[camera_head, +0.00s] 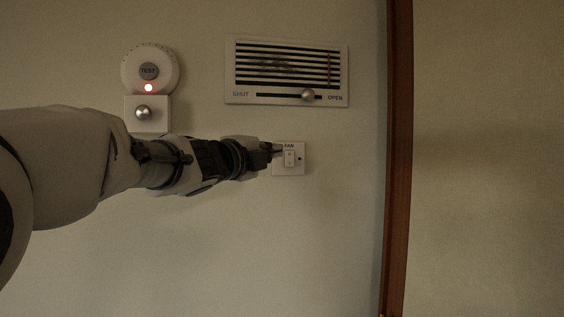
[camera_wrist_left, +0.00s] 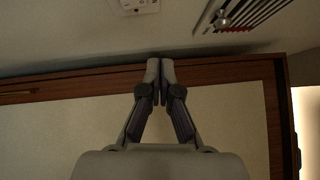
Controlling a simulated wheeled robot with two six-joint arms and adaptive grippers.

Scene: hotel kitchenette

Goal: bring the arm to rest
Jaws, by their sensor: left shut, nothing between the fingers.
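My left arm comes in from the left in the head view, and its gripper (camera_head: 276,150) is in front of the left edge of the fan switch plate (camera_head: 289,169). Whether it touches the plate I cannot tell. In the left wrist view the gripper (camera_wrist_left: 160,80) has its two fingers together, shut and empty. The white fan rocker (camera_head: 289,158) shows just right of the fingertips. My right gripper is not in view.
A vent (camera_head: 287,71) has its slider knob (camera_head: 308,95) nearer the OPEN end. A round alarm (camera_head: 150,70) with a TEST button and a lit red light sits above a silver knob (camera_head: 142,113). A brown wooden post (camera_head: 398,150) stands to the right. The wall below is clear.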

